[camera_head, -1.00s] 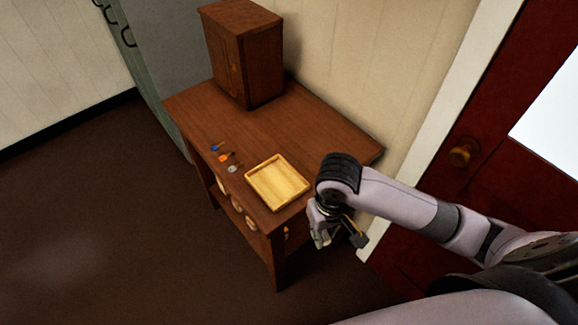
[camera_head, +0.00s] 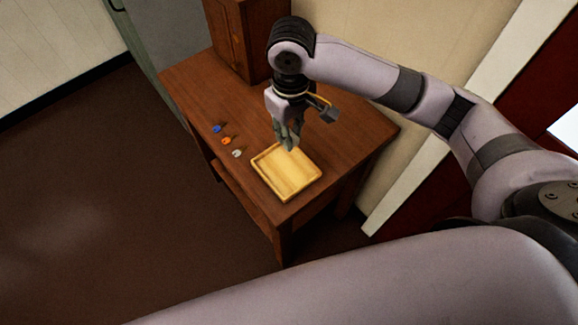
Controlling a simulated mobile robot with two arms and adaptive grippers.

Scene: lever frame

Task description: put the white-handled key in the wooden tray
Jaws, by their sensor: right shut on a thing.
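The white-handled key (camera_head: 237,153) lies on the brown wooden table near its front edge, left of the tray. The light wooden tray (camera_head: 263,181) sits on the table and looks empty. My right gripper (camera_head: 288,148) points down over the tray's back rim. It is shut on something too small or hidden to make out. I cannot tell if its fingertips touch the tray. My left gripper is not in view.
An orange key (camera_head: 226,141) and a blue key (camera_head: 217,128) lie behind the white one in a row. A dark wooden cabinet (camera_head: 236,38) stands at the table's back left. The table top is clear between keys and cabinet.

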